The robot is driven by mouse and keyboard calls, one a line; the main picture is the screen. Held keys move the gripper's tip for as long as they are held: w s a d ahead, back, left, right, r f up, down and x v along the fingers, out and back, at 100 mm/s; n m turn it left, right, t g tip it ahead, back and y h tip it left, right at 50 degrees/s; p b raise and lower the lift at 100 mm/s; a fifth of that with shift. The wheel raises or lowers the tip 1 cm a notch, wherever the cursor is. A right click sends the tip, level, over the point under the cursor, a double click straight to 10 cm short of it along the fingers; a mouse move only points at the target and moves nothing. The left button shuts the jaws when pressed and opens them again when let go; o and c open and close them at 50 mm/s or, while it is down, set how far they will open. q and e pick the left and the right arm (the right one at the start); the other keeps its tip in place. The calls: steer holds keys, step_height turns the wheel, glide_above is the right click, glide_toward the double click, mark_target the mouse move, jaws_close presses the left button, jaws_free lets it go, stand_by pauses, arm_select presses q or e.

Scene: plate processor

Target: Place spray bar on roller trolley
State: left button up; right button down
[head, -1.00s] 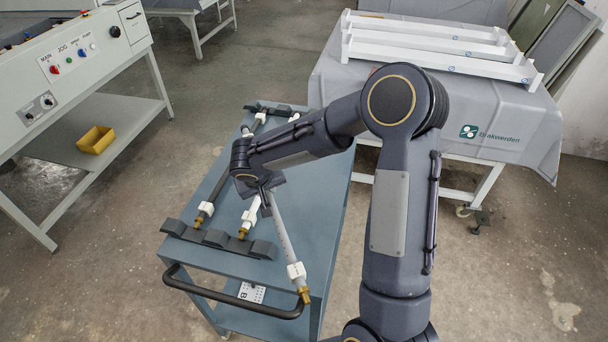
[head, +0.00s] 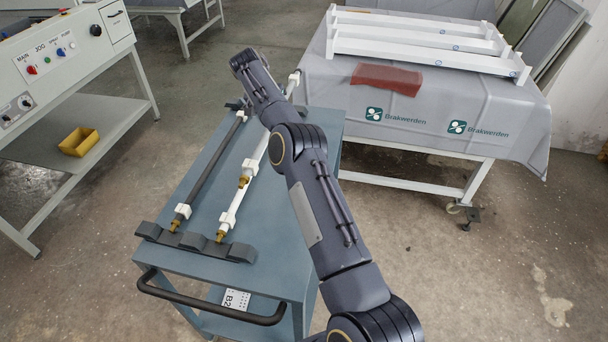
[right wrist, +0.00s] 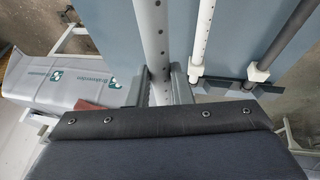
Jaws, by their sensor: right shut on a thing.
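The roller trolley (head: 180,262) is blue-grey, with a dark notched support (head: 196,242) at its near end. A dark spray bar (head: 212,168) and a white spray bar (head: 228,218) lie along it. A third, white perforated spray bar (right wrist: 156,45) is held by my right gripper (right wrist: 161,88), its fingers on either side of the tube. In the head view its brass end (head: 243,182) appears over the trolley, in line with the lying white bar; I cannot tell its height. My arm hides the right gripper and the bar's middle there. My left gripper is out of view.
A covered table (head: 460,100) at the back right carries white rails (head: 430,48) and a red cloth (head: 388,78). A control cabinet (head: 60,50) with a yellow bin (head: 78,142) on its shelf stands left. The floor at right is clear.

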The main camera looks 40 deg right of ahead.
steer(key=shift+s+d+f+b, duration=0.15)
steer(key=shift+s+f+b, duration=0.1)
steer(key=shift+s+b, duration=0.3)
steer(key=s+f, duration=0.2)
steer(key=s, duration=0.2)
steer(key=s+f, duration=0.5)
steer(key=s, duration=0.2)
steer(key=shift+s+f+p, duration=0.3)
steer(key=shift+p, duration=0.1)
steer(key=shift+s+f, duration=0.6)
steer(key=shift+f, duration=0.15)
step_height(320, 180, down, 3)
steer(key=shift+f+p, duration=0.1)
steer(key=shift+p, duration=0.35)
steer(key=shift+f+b, duration=0.15)
steer(key=shift+b, duration=0.15)
steer(key=c, duration=1.6)
jaws_free()
